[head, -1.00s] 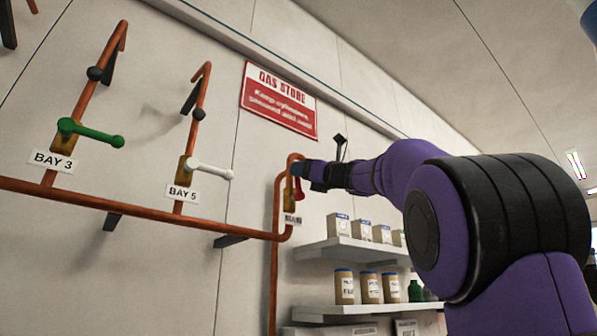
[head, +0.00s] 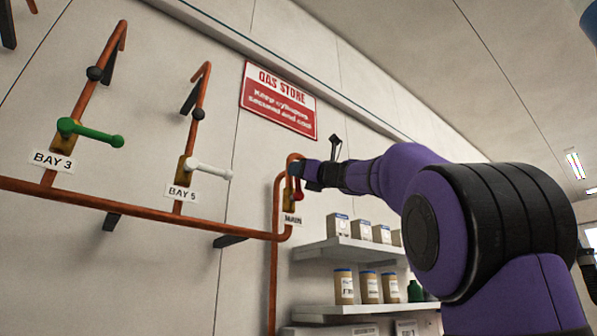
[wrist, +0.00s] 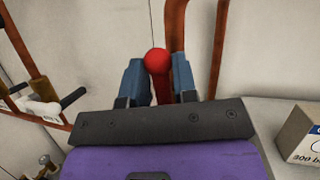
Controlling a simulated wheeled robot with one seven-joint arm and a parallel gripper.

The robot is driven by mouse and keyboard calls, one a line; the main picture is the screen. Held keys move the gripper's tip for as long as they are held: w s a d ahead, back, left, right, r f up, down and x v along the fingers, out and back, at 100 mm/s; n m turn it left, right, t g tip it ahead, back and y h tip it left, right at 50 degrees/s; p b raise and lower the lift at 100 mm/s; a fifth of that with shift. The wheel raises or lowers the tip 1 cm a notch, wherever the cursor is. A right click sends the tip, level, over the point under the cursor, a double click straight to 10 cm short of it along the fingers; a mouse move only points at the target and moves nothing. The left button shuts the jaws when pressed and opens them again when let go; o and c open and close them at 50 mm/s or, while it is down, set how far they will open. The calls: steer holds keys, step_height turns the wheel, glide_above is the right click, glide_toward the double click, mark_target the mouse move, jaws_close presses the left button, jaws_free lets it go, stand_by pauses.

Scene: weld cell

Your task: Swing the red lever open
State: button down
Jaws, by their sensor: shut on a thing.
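The red lever (head: 298,190) is on the valve above the MAIN label (head: 292,219), on the copper pipe at the right end of the wall run. In the wrist view the lever's round red knob (wrist: 157,61) shows between the two blue fingers, with its red shaft below. My gripper (wrist: 158,85) is shut on the lever, one finger on each side. In the head view my gripper (head: 297,170) reaches the valve from the right and hides part of the lever and valve body.
A green lever (head: 90,132) at BAY 3 and a white lever (head: 208,170) at BAY 5 stand to the left. Shelves (head: 345,250) with boxes and jars lie below my arm. A box (wrist: 302,135) is close at the right in the wrist view.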

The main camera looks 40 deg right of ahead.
steer(key=shift+d+m+h, duration=0.3)
steer(key=shift+d+m, duration=0.1)
steer(key=shift+m, duration=0.5)
steer(key=c, duration=1.1)
jaws_free()
steer(key=v, duration=1)
steer(key=shift+s+f, duration=0.3)
